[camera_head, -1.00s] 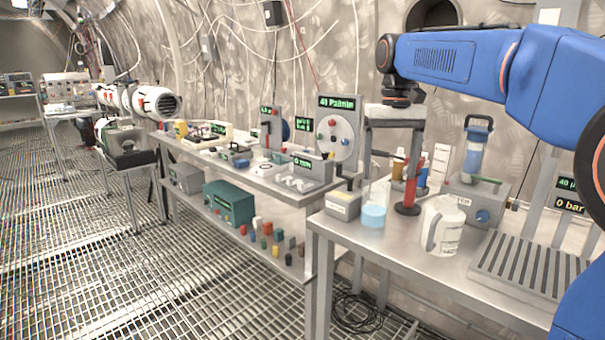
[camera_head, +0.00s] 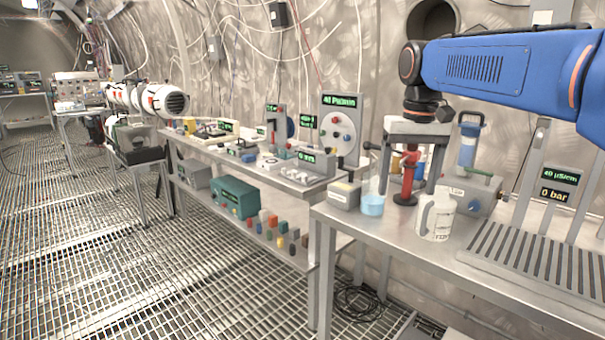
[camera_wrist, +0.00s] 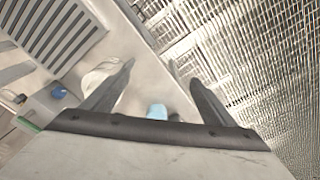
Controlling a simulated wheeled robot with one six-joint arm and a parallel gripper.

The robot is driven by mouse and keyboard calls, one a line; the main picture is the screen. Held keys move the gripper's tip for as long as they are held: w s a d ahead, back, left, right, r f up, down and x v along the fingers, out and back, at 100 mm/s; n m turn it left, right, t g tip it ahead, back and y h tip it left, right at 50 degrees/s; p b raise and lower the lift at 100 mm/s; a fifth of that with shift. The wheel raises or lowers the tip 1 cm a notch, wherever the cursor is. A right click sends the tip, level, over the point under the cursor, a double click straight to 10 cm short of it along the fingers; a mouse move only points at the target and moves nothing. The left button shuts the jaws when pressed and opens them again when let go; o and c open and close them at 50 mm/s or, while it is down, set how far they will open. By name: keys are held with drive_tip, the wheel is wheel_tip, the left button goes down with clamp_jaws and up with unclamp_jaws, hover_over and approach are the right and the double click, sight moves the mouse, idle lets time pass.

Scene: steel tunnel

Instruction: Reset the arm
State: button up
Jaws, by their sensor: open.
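My gripper (camera_head: 409,190) points down over the front steel bench, with its two fingers apart and nothing seen held between them. In the head view it overlaps a red stand (camera_head: 407,178) on the bench; I cannot tell the gap in depth. My blue arm reaches in from the right. In the wrist view the two dark fingers (camera_wrist: 162,72) are spread. The beaker of light blue liquid (camera_wrist: 157,111) shows between them, partly cut off by the gripper body. A white jug (camera_wrist: 100,78) shows by the left finger.
The bench (camera_head: 395,232) also bears the jug (camera_head: 436,217), the beaker (camera_head: 372,205), a small box (camera_head: 344,195), a grey unit with a blue knob (camera_head: 472,199) and a slatted rack (camera_head: 530,255). A second bench (camera_head: 255,170) stands behind, crowded with instruments. The grating floor at left is open.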

drive_tip(key=s+d+f+t, duration=0.2)
drive_tip(key=s+f, duration=0.9)
drive_tip(key=s, duration=0.1)
drive_tip(key=s+d+f+t, duration=0.2)
drive_tip(key=s+d+f, duration=0.1)
drive_tip(key=s+f, duration=0.8)
drive_tip(key=shift+s+d+f, duration=0.15)
drive_tip(key=shift+s+f, duration=0.2)
drive_tip(key=shift+s, duration=0.75)
